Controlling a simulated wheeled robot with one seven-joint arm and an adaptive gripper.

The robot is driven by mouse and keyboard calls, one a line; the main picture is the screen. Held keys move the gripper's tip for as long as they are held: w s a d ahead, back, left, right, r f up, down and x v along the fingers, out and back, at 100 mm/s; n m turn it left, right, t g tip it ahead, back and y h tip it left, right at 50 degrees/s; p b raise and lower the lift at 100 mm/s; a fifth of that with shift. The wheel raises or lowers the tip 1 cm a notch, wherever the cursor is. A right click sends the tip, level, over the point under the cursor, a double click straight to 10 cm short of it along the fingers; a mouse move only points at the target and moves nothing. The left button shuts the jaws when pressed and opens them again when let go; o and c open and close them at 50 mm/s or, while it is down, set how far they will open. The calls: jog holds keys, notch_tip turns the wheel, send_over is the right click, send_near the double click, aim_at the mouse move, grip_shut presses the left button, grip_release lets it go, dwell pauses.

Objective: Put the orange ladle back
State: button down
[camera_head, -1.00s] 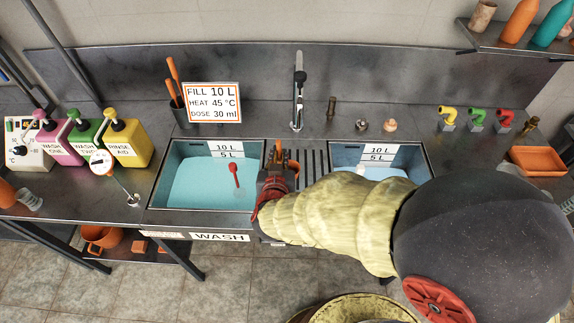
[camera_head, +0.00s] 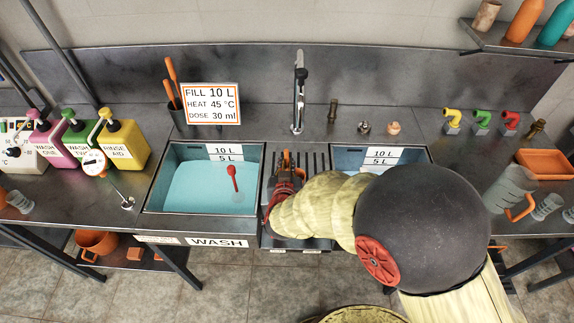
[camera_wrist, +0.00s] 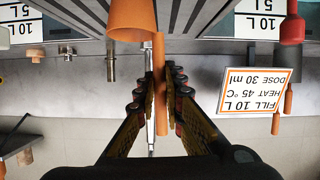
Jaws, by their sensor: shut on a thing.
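My gripper (camera_head: 284,176) is over the ribbed drainer strip between the two sinks. In the wrist view my gripper (camera_wrist: 161,92) is shut on the orange ladle (camera_wrist: 130,20). The ladle's handle runs between the fingers and its cup shows at the top of that view. In the head view only a little of the ladle (camera_head: 286,160) shows; my gripper and arm hide the rest. A dark holder (camera_head: 181,115) with orange handles (camera_head: 172,80) standing in it is behind the left sink, beside the sign.
The left sink (camera_head: 151,194) holds blue water and a red floating piece (camera_head: 232,178). A tall tap (camera_head: 298,92) stands behind the drainer. The sign (camera_head: 211,103) partly covers the holder. Pump bottles (camera_head: 124,145) stand left; a jug (camera_head: 508,190) stands right.

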jog(key=shift+f, duration=0.15)
jog(key=c, duration=1.9)
grip_release()
